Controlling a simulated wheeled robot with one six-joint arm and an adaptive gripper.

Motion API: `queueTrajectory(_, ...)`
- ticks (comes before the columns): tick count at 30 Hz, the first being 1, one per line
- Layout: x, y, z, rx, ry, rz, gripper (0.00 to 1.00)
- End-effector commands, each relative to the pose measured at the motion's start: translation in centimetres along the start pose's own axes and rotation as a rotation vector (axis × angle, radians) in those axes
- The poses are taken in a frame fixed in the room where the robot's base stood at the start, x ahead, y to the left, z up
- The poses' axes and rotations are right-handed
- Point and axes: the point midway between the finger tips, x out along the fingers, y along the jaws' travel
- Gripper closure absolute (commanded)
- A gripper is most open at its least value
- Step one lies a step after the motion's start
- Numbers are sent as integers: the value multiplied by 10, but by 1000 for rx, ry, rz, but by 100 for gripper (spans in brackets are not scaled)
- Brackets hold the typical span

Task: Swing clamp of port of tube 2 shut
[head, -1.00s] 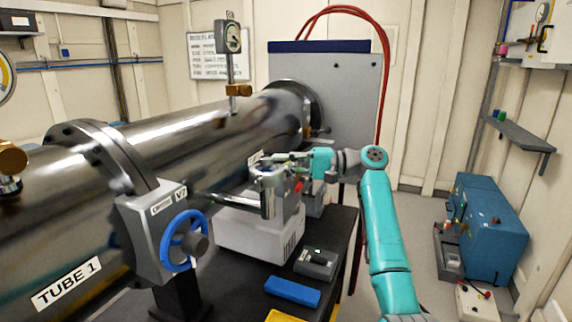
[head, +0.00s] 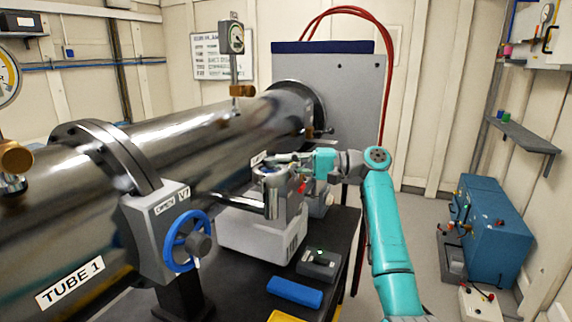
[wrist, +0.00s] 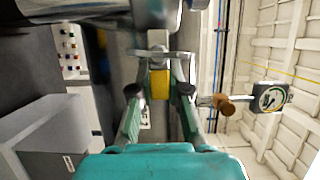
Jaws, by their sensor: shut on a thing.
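Tube 2, as I take it, is the long shiny steel tube (head: 200,130) beyond the valve in the head view. A side pipe (head: 238,203) leads to an upright port (head: 270,190) with a bluish ring at its top. My gripper (head: 283,160) is at this port, low beside the tube. In the wrist view, my gripper (wrist: 159,82) has its two fingers on either side of a yellow piece (wrist: 160,86), which seems to be the clamp's handle. A silver metal bar (wrist: 160,54) lies just beyond it. The clamp's swing angle cannot be told.
A valve with a blue handwheel (head: 186,240) stands on tube 1 (head: 60,240) at the left. A grey box (head: 318,264) and a blue block (head: 295,292) lie on the black table. A gauge (wrist: 270,98) shows right in the wrist view.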

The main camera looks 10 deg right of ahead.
Motion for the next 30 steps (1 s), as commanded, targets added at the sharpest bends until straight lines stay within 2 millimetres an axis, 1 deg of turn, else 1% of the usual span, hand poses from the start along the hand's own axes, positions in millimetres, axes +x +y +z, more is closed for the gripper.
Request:
queueTrajectory(10, 2, 1, 0, 1, -1, 1, 100)
queueTrajectory(11, 2, 1, 0, 1, -1, 1, 82)
queueTrajectory(12, 2, 1, 0, 1, -1, 1, 72)
queueTrajectory(14, 1, 1, 0, 1, -1, 1, 58)
queueTrajectory(22, 0, 0, 0, 0, 0, 0, 58)
queueTrajectory(25, -3, 0, 0, 0, 0, 0, 58)
queueTrajectory(28, -14, 0, -1, 0, 2, -1, 58)
queueTrajectory(30, -25, 0, -1, 0, 3, -1, 58)
